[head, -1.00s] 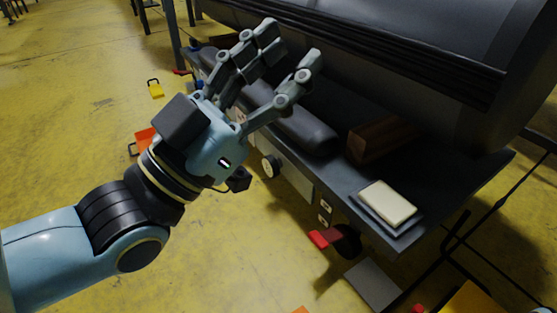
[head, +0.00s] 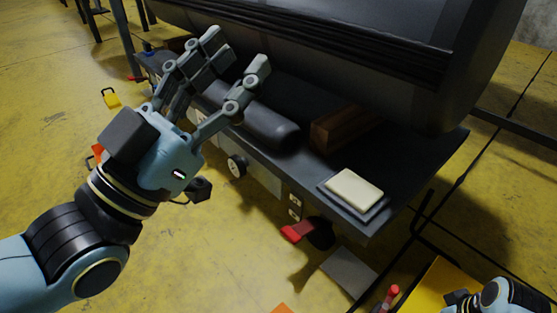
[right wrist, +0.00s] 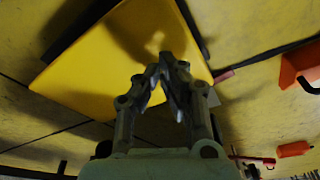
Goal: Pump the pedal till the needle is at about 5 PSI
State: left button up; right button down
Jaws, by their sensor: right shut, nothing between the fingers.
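A small round dial (head: 237,166), which looks like the gauge, sits on the front of the grey bench; its needle is too small to read. A red lever-like part (head: 298,231) sticks out below the bench edge. A grey flat plate (head: 348,270) lies low below it; I cannot tell which part is the pedal. My left gripper (head: 236,50) is open and empty, raised in front of the bench and above the dial. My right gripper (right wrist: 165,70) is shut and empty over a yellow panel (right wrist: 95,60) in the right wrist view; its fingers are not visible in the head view.
The bench (head: 405,200) carries a dark cylinder (head: 268,127), a brown block (head: 340,125) and a cream pad (head: 353,187). A large dark rounded body (head: 340,40) hangs over it. The yellow panel (head: 440,285) and a red-capped item (head: 390,295) are at lower right.

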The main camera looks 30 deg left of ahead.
jog(key=shift+s+f+b, duration=0.1)
jog(key=shift+f+b, duration=0.25)
jog(key=shift+f, duration=1.15)
jog(key=shift+w+r+p, duration=0.2)
jog(key=shift+r+p, duration=0.25)
jog(key=shift+r, duration=0.2)
notch_tip(320, 180, up, 4)
jog(key=p, duration=0.3)
jog(key=shift+f, duration=0.15)
pick_arm(q)
jog(key=shift+t, duration=0.3)
notch_tip(320, 180, up, 4)
jog(key=shift+r, duration=0.25)
pick_arm(e)
jog(key=shift+s+f, duration=0.15)
